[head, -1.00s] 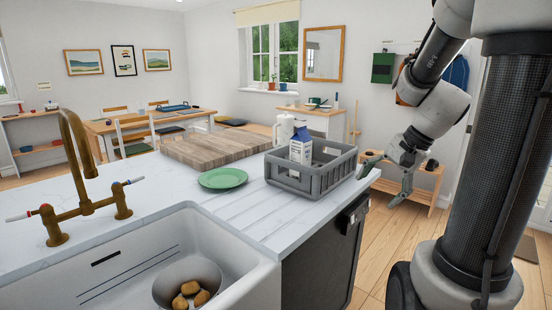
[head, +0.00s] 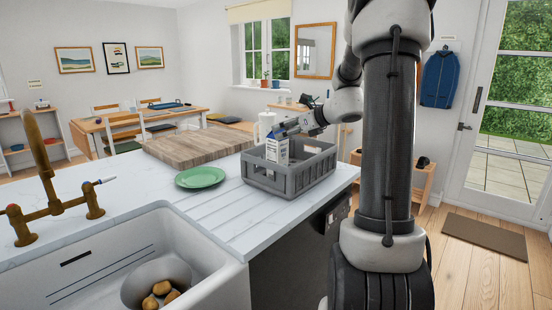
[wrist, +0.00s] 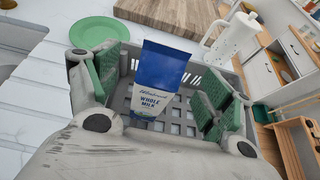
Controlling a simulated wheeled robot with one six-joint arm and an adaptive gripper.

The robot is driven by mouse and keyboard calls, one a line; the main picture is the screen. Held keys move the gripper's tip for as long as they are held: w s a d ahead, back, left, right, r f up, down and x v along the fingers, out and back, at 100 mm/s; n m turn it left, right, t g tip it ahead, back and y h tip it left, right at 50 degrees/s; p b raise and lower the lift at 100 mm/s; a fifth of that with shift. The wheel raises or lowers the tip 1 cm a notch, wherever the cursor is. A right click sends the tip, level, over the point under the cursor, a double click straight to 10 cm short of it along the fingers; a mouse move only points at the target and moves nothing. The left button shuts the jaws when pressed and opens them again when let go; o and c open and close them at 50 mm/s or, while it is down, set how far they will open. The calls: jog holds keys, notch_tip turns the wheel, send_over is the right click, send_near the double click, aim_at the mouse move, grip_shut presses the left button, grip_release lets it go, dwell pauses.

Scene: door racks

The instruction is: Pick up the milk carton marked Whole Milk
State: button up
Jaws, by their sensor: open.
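The milk carton (head: 276,151) is white with a blue top and stands in a grey crate (head: 270,178) on the counter. In the wrist view the carton (wrist: 158,85) reads "Whole Milk". My gripper (head: 284,128) is at the carton's upper part. In the wrist view my gripper (wrist: 160,95) is open, with one green-padded finger left of the carton and the other to its right. Gaps show on both sides, wider on the right.
A green plate (head: 200,177) lies left of the crate, with a wooden board (head: 195,147) behind. A white jug (wrist: 236,38) stands beyond the crate. The sink (head: 100,270), holding a bowl with potatoes, and a brass tap (head: 45,170) are at front left.

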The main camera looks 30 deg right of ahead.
jog(key=x, duration=0.5)
jog(key=shift+w+r, duration=0.15)
jog(key=shift+w, duration=0.2)
jog(key=shift+r, duration=0.1)
grip_shut()
